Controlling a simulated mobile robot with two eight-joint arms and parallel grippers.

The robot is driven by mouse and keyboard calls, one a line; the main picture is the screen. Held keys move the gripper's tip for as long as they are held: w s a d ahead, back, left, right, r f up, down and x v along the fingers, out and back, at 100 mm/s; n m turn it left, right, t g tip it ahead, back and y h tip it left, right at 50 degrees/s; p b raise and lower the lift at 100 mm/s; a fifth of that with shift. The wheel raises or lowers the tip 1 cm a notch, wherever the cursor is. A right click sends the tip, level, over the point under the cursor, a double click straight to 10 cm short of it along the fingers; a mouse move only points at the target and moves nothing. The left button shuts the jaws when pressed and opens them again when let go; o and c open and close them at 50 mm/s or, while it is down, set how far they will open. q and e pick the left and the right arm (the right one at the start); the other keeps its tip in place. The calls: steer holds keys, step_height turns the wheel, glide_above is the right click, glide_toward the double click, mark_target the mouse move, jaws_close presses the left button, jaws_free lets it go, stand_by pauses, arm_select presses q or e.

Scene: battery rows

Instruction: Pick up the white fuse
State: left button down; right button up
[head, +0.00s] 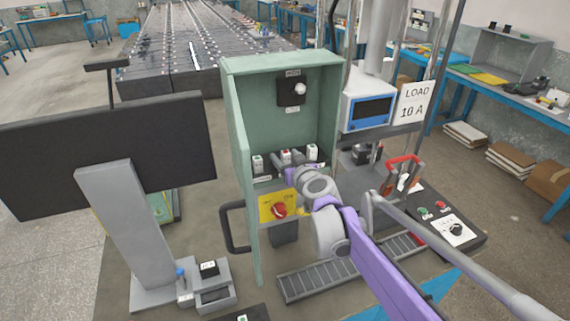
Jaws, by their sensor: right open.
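A green open-fronted cabinet (232,130) stands in the middle of the head view. On its inner ledge is a row of small white blocks: one at the left (257,164), one with a red mark in the middle (285,155), and one at the right (312,152). I cannot tell which, if any, is the white fuse. My right gripper (282,161) is open at this row, close to the middle block, and partly hides the ledge. Nothing shows held in it. My left gripper is out of view.
A yellow plate with a red rotary switch (280,210) sits below the ledge. A black handle (228,228) sticks out at the left. A dark monitor (100,150) stands left. A red-handled lever (403,162) and a button panel (450,228) stand right.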

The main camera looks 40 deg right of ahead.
steer(key=x, duration=0.5)
steer(key=shift+d+b, duration=0.25)
steer(key=shift+b, duration=0.05)
steer(key=shift+s, duration=0.1)
steer(key=shift+c, duration=0.2)
jaws_close()
